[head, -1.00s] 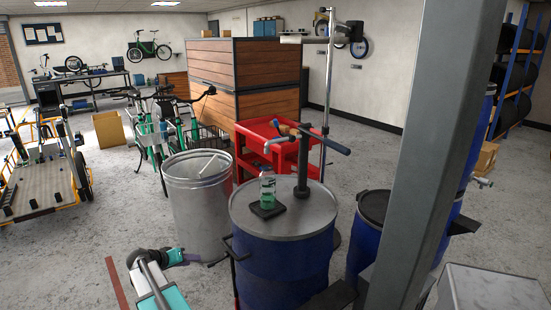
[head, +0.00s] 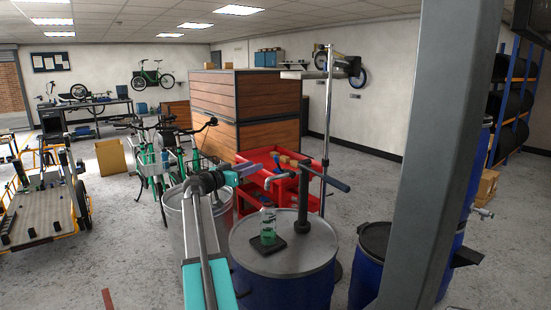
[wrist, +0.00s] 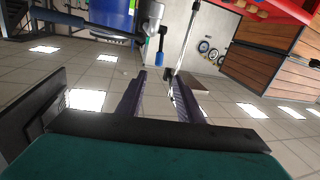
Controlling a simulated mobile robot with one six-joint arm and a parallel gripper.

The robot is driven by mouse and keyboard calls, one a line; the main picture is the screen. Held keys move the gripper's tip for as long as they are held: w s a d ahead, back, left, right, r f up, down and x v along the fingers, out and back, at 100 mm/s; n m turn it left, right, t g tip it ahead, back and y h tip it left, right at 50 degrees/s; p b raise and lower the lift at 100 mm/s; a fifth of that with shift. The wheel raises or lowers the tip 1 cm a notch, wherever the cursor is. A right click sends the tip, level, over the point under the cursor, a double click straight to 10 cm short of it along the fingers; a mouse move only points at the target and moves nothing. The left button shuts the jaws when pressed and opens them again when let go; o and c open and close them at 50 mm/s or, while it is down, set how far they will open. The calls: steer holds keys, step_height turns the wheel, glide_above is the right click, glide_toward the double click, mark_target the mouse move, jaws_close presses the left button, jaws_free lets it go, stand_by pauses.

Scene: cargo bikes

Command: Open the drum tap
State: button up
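A blue drum (head: 287,288) with a grey lid stands right of centre in the head view. A dark pump column (head: 303,205) rises from its lid, with a grey spout (head: 275,180) toward the left and a dark-gripped handle (head: 336,184) to the right. In the wrist view the grey spout (wrist: 151,22) shows above my fingers, with a small blue lever-like part (wrist: 162,37) beside it. My gripper (head: 248,169) is left of the spout. In the wrist view my gripper (wrist: 157,82) has its fingers apart, with nothing seen between them.
A clear bottle with green liquid (head: 268,224) stands on a black pad on the lid. A grey bin (head: 174,222) is partly behind my arm. A red cart (head: 262,160) stands behind the drum. A grey post (head: 438,150) and another blue drum (head: 365,270) are on the right.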

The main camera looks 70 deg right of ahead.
mark_target(274, 156)
steer(key=shift+s+d+r, duration=0.1)
stand_by(0.3)
steer(key=p+x, duration=0.4)
steer(key=x, duration=0.8)
steer(key=shift+d, duration=0.35)
steer(key=shift+s+d+p, duration=0.25)
steer(key=shift+d+p, duration=0.1)
steer(key=shift+d, duration=0.1)
jaws_close()
